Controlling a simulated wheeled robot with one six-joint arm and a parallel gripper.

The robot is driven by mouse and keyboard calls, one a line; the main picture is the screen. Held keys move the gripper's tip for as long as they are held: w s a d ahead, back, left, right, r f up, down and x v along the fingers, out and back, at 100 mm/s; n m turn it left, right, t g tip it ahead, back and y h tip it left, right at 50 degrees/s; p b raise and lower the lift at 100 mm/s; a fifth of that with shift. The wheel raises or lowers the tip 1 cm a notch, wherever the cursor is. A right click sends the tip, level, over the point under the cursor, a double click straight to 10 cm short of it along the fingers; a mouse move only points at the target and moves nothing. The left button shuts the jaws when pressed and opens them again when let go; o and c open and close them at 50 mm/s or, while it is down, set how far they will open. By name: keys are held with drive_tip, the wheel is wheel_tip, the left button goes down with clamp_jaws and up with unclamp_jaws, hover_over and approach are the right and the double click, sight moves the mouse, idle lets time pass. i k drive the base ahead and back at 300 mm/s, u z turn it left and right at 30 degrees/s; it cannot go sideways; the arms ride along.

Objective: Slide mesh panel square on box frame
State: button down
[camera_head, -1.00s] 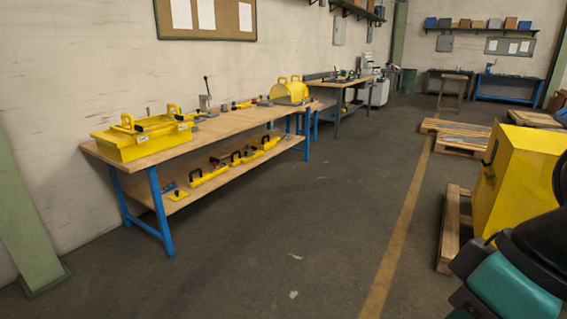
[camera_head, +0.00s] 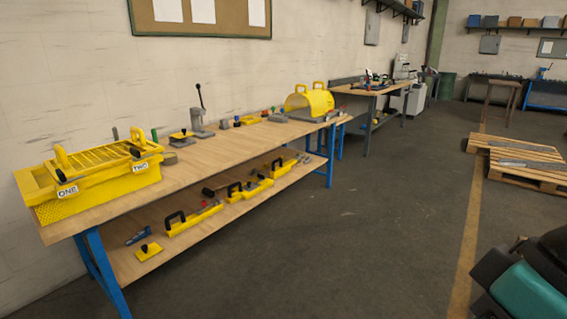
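A yellow mesh panel (camera_head: 98,162) with slots and two upright handles lies on top of the yellow box frame (camera_head: 100,197) at the near left end of the workbench. The frame has perforated sides and labels reading ONE and TWO on its front. The panel looks somewhat skewed to the frame, with part of the frame's top showing at the left; I cannot tell the exact fit. A green-topped peg stands near its right back corner. My teal and black arm (camera_head: 525,292) shows at the lower right. My gripper is out of view.
The wooden workbench (camera_head: 205,157) has blue legs and a lower shelf holding yellow tools. A lever press (camera_head: 200,120) and a yellow curved guard (camera_head: 309,102) stand farther along it. Pallets (camera_head: 520,165) lie at the right. The grey floor before the bench is clear.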

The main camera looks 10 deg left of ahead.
sight(87, 162)
drive_tip(key=u, duration=0.45)
drive_tip(key=i, duration=2.4)
drive_tip(key=u, duration=1.15)
drive_tip(key=i, duration=1.55)
drive_tip(key=u, duration=0.4)
